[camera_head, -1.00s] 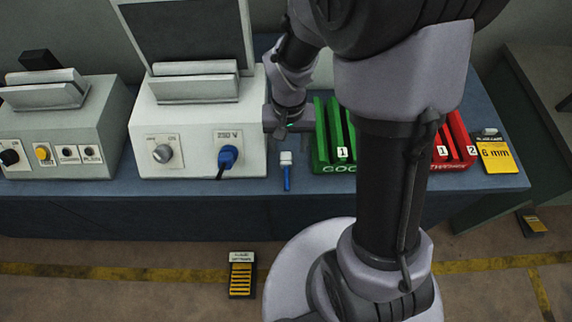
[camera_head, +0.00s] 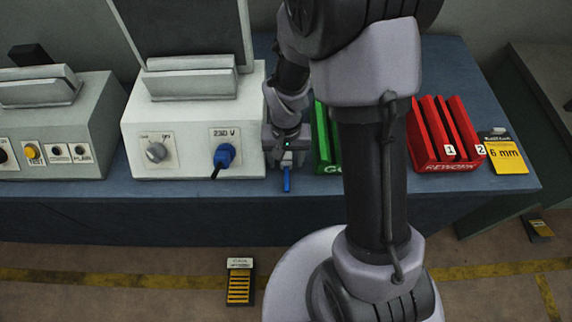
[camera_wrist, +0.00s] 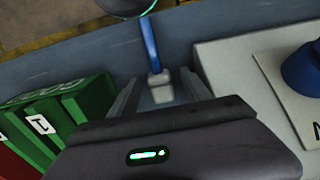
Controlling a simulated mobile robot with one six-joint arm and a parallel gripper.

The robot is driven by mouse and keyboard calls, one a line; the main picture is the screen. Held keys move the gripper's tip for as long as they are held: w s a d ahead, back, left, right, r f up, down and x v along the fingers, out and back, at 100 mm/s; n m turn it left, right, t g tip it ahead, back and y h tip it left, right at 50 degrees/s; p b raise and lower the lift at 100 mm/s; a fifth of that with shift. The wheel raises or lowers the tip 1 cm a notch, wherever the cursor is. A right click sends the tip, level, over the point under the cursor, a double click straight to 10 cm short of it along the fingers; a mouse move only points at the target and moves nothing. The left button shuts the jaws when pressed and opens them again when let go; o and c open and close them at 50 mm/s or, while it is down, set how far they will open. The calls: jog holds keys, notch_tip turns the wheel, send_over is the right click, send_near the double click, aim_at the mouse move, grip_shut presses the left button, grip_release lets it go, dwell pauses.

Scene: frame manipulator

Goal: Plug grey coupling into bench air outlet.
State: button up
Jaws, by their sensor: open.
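A small light grey block, seemingly the grey coupling (camera_head: 287,163), with a blue hose (camera_head: 287,181) attached lies near the front edge of the bench, between the white machine and the green rack. My gripper (camera_head: 286,151) is over it and partly covers it in the head view. In the wrist view the coupling (camera_wrist: 158,80) lies between the two open fingers of my gripper (camera_wrist: 158,92), and the blue hose (camera_wrist: 149,42) runs away toward the bench edge. I cannot tell whether the fingers touch it. I cannot make out an air outlet.
A white machine (camera_head: 190,110) with a blue plug (camera_head: 224,156) marked 230 V stands close left of my gripper. A green rack (camera_head: 321,142) is close right, partly behind my arm. A red rack (camera_head: 440,140) and a yellow 6 mm card (camera_head: 505,158) are farther right.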

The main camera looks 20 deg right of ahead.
aim_at(286, 160)
jog(key=shift+f, duration=0.1)
jog(key=shift+c, duration=0.3)
grip_shut()
notch_tip(286, 160, up, 10)
jog(key=p, duration=0.4)
